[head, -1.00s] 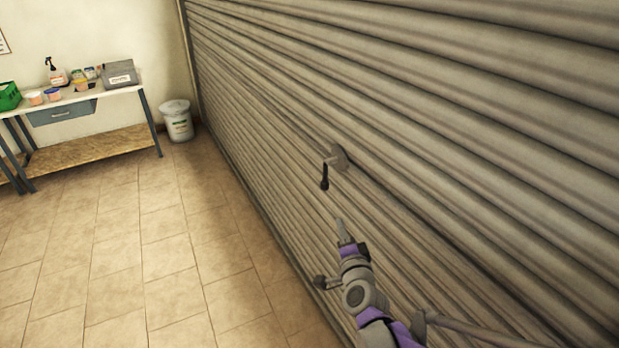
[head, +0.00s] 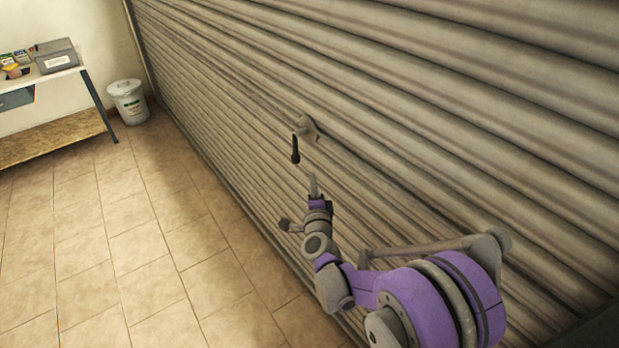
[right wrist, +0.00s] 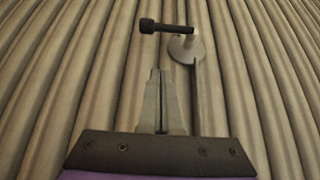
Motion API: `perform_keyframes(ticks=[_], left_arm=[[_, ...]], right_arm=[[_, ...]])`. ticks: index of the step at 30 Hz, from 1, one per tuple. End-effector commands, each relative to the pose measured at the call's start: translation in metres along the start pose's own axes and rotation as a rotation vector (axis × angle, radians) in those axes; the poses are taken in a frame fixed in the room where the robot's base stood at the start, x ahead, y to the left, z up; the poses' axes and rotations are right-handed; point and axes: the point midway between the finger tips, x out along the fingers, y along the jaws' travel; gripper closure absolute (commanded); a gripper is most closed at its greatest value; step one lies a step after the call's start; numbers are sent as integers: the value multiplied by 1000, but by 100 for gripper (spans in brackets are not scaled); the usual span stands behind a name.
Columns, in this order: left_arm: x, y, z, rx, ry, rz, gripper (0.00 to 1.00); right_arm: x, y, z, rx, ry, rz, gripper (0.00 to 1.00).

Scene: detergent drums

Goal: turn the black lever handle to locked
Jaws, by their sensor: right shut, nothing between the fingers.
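The black lever handle (head: 295,150) hangs down from a round grey mount (head: 308,127) on the ribbed shutter (head: 420,130). In the right wrist view the handle (right wrist: 165,27) lies across the picture near the top, with its thick end to the left and the pale round plate (right wrist: 186,48) at its right end. My right gripper (head: 313,178) is shut and empty just below the handle. In the right wrist view its closed fingertips (right wrist: 158,73) sit short of the handle, with a visible gap. My left gripper is out of view.
The shutter fills the right side. A white bucket (head: 128,102) stands by its far end. A table (head: 82,80) with a grey box (head: 56,56) and small items stands at the far left. The tiled floor (head: 130,220) is clear.

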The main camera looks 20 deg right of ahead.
Motion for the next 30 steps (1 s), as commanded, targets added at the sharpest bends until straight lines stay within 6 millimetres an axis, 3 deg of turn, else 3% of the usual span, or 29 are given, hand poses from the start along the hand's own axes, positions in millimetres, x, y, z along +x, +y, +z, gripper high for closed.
perform_keyframes(ticks=[11,12,19,30], left_arm=[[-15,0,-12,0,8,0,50],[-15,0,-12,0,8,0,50],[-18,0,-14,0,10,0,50],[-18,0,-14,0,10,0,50]], right_arm=[[82,-2,-1,-1,1,-1,100],[86,-2,7,1,-2,-1,100],[103,-1,25,-1,-1,0,100],[105,0,28,0,0,0,100]])
